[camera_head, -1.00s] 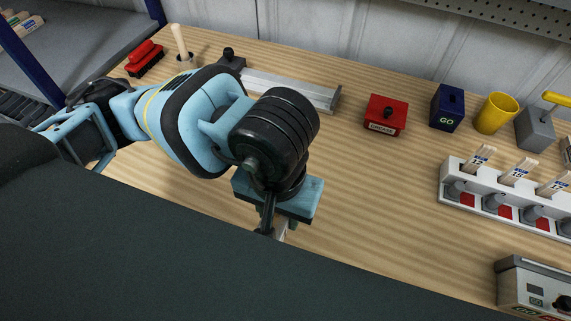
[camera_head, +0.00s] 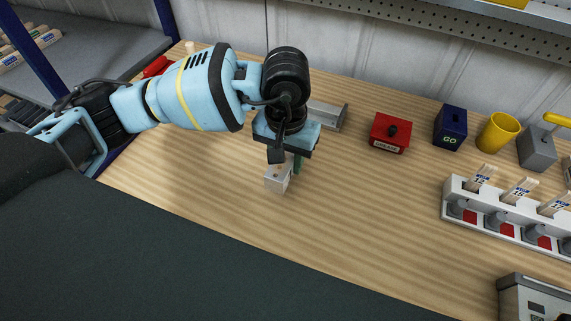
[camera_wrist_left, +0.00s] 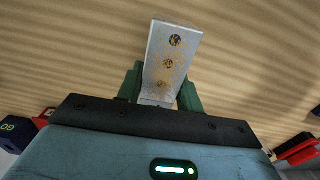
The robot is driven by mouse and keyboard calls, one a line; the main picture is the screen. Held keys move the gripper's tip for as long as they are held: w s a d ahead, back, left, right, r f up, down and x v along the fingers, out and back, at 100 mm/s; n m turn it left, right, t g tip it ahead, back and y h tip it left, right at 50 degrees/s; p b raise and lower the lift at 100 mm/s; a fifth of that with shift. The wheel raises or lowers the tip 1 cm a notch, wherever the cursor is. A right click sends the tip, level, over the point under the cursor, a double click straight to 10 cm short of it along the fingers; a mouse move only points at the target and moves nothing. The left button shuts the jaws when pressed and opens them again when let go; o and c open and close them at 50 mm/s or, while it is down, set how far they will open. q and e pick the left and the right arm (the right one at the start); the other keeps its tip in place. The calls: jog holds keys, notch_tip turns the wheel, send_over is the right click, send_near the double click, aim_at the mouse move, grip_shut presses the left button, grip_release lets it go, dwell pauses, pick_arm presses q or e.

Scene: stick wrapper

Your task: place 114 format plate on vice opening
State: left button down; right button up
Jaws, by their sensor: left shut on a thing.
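My left gripper (camera_head: 286,163) is shut on a light metal plate (camera_head: 277,180) and holds it over the wooden bench. In the left wrist view the plate (camera_wrist_left: 168,62) is a flat, pale rectangle with a row of 3 round marks, pinched between the green fingers (camera_wrist_left: 160,98). I cannot read a number on it. The grey vice (camera_head: 328,115) stands at the back of the bench, behind the gripper, and is mostly hidden by my left arm; its opening does not show. My right gripper is not in view.
A red box (camera_head: 390,134), a blue GO box (camera_head: 450,128), a yellow cup (camera_head: 497,132) and a grey block (camera_head: 537,148) stand along the back right. A white rack (camera_head: 500,220) with several numbered sticks is at the right. The bench's middle is clear.

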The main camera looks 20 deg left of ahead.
aim_at(286, 167)
pick_arm(q)
jog(key=shift+w+a+f, duration=0.1)
jog(key=shift+w+a, duration=0.1)
jog(key=shift+w, duration=0.25)
jog(key=shift+f+p, duration=0.35)
jog(key=shift+f, duration=1.3)
jog(key=shift+f, duration=0.15)
jog(key=c, duration=0.9)
grip_release()
jog(key=shift+o, duration=0.3)
notch_tip(286, 167, up, 12)
jog(key=shift+r, duration=0.15)
